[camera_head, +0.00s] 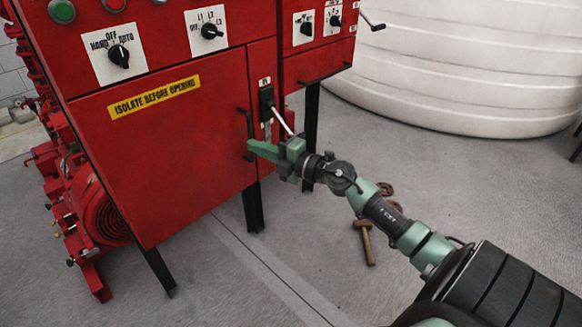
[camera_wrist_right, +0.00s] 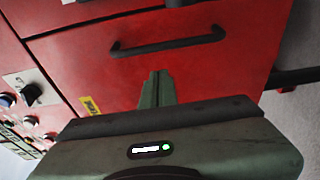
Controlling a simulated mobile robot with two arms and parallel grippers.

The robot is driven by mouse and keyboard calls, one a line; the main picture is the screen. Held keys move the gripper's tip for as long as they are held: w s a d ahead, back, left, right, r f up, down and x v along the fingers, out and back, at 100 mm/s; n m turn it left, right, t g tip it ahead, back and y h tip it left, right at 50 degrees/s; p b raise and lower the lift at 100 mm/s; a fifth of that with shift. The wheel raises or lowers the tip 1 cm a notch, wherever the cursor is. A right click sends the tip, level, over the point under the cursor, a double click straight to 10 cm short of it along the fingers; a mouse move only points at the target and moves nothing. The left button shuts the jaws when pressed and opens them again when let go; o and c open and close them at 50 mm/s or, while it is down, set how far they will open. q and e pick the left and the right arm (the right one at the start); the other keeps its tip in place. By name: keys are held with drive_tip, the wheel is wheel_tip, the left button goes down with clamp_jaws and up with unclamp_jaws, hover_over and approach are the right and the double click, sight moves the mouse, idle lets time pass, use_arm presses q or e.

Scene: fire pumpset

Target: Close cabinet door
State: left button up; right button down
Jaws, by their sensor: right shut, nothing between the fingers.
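The red cabinet door (camera_head: 165,150) carries a yellow "ISOLATE BEFORE OPENING" label and a black vertical bar handle (camera_head: 247,135) at its right edge. The door looks flush or nearly flush with the cabinet front; a small gap cannot be ruled out. My right gripper (camera_head: 252,147) is shut and empty, its green fingertips beside the lower part of the handle. In the right wrist view the shut fingertips (camera_wrist_right: 158,78) point at the red face just below the handle (camera_wrist_right: 168,40), apart from the bar; contact with the face cannot be told. My left gripper is out of view.
A black switch (camera_head: 267,103) with a lever sits right of the door. A second red cabinet (camera_head: 318,65) and a white tank (camera_head: 465,65) stand behind. A hammer (camera_head: 367,243) lies on the floor. Red pump machinery (camera_head: 95,215) is at left.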

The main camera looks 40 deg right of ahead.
drive_tip(key=a+v, duration=0.1)
drive_tip(key=v, duration=1)
drive_tip(key=shift+s, duration=0.2)
drive_tip(key=shift+f, duration=0.15)
